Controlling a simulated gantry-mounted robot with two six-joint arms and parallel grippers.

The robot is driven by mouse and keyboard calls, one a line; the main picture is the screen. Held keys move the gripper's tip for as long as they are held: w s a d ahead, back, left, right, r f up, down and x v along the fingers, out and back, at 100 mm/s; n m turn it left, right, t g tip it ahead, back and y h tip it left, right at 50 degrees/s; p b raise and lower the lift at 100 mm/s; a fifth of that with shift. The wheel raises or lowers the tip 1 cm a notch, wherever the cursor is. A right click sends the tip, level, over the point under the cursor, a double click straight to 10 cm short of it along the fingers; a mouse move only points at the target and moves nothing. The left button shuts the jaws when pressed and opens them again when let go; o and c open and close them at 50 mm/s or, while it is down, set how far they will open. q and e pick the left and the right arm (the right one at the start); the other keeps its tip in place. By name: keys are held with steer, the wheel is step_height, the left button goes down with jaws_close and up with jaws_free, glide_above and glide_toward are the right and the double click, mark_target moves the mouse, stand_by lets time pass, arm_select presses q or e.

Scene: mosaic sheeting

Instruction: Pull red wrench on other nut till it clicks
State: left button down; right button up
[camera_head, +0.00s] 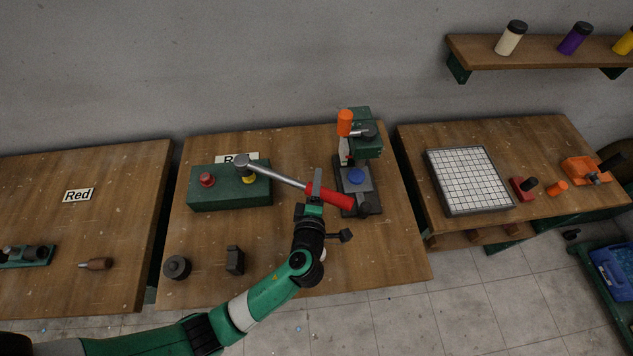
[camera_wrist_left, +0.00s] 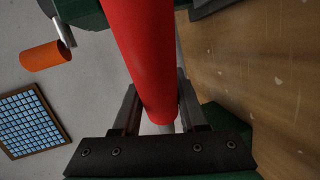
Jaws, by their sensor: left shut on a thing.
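The red wrench (camera_head: 336,196) has a red grip and a long silver shaft. Its silver head (camera_head: 242,160) is at the yellow nut (camera_head: 249,179) on the green block (camera_head: 230,196); I cannot tell whether it is seated on it. A red nut (camera_head: 207,179) is on the block's left side, clear of the wrench. My left gripper (camera_head: 314,194) is shut on the wrench where the red grip meets the shaft. In the left wrist view the red grip (camera_wrist_left: 143,55) runs down between the fingers of my left gripper (camera_wrist_left: 157,112). My right gripper is not in view.
A green press (camera_head: 362,147) with an orange handle (camera_head: 345,122) stands close behind the wrench grip. A dark round piece (camera_head: 176,267) and a dark block (camera_head: 235,260) lie at the bench front. A white grid panel (camera_head: 470,178) lies on the right bench (camera_head: 410,140).

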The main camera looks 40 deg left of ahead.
arm_select(q)
steer(key=shift+f+b, duration=1.5)
steer(key=shift+b, duration=0.1)
steer(key=shift+s+r, duration=0.1)
steer(key=s+d+m+t+h+p, duration=0.2)
steer(key=s+m+h+p, duration=0.3)
steer(key=s, duration=0.4)
steer(key=shift+s+m+t+h+p, duration=0.15)
steer(key=shift+m+t+h+p, duration=0.25)
steer(key=shift+h+p, duration=0.7)
stand_by(1.5)
steer(key=shift+s+p, duration=0.55)
steer(key=shift+p, duration=0.8)
steer(key=shift+s+a+m+h+p, duration=0.15)
steer(key=shift+m+h+p, duration=0.2)
steer(key=shift+p, duration=1.15)
steer(key=shift+s+m+h+p, duration=0.25)
steer(key=shift+s+p, duration=0.2)
steer(key=shift+p, duration=1.1)
